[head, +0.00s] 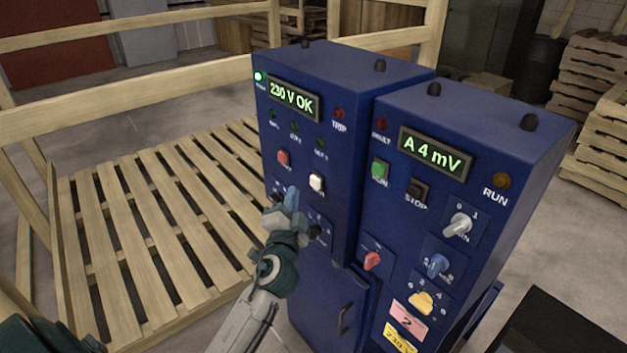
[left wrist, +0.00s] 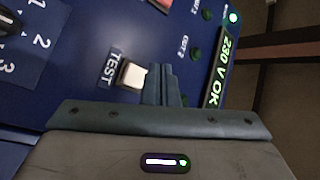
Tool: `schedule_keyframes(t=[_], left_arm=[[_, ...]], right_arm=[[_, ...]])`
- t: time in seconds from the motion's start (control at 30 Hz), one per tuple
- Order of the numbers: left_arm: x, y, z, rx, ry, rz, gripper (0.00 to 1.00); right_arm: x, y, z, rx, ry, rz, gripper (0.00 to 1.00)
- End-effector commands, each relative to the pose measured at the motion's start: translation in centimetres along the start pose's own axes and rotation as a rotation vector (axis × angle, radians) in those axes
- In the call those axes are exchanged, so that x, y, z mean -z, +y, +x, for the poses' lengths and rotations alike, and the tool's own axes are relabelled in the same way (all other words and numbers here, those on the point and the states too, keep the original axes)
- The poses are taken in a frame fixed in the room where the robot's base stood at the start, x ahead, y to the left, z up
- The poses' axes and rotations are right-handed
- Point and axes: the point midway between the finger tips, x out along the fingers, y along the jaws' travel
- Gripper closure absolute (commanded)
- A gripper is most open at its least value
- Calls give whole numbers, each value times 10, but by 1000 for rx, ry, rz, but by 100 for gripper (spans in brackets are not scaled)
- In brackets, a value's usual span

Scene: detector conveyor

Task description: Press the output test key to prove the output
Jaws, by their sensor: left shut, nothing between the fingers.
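The output test key is a white square key (head: 317,182) on the left blue cabinet (head: 310,260). In the left wrist view the white key (left wrist: 132,75) has the label TEST beside it. My left gripper (head: 292,196) is shut and empty, in front of this cabinet, a little left of and below the key in the head view. In the left wrist view its closed fingers (left wrist: 162,80) are just right of the key. I cannot tell whether they touch the panel. The display (head: 294,100) reads 230 V OK. My right gripper is not in view.
A red button (head: 283,157) sits up and left of the key. Dark green lamps (head: 295,128) lie under the display, and a white-green lamp (head: 258,76) glows. The right cabinet's display (head: 432,152) reads A 4 mV. A wooden slatted pallet (head: 150,220) stands left.

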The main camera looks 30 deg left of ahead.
Motion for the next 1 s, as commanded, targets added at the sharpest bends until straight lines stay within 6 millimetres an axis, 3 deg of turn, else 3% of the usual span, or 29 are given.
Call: schedule_keyframes(t=[0.3,1.0], left_arm=[[14,14,19,1,0,0,100],[15,15,20,0,0,1,100]], right_arm=[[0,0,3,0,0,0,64],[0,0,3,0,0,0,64]])
